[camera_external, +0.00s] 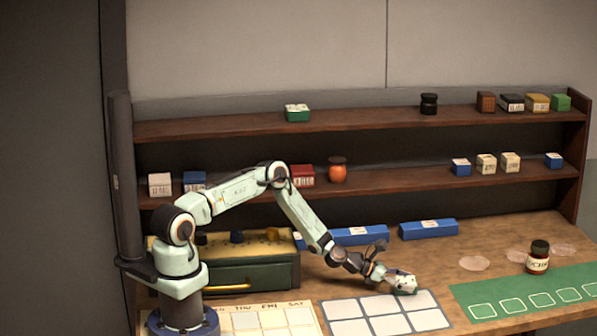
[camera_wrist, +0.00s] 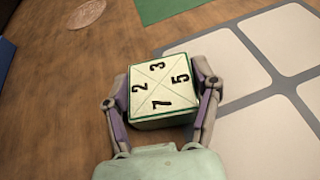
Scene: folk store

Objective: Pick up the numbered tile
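The numbered tile (camera_wrist: 161,88) is a pale block with a green edge. Its top is divided by diagonal lines and bears the numbers 2, 3, 5 and 7. My gripper (camera_wrist: 162,110) has one finger along the tile's left side and one along its right, and both look pressed against it. In the external view the tile (camera_external: 404,281) is at my gripper's tip (camera_external: 390,278), low over the table by the back edge of the white-panelled mat (camera_external: 362,316). I cannot tell whether the tile touches the table.
The white-panelled mat (camera_wrist: 249,107) lies right of the tile in the wrist view. A green mat (camera_external: 470,295) and a brown jar (camera_external: 538,258) are farther right. Blue boxes (camera_external: 428,230) stand behind. A green drawer chest (camera_external: 250,272) is left, below shelves (camera_external: 400,183).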

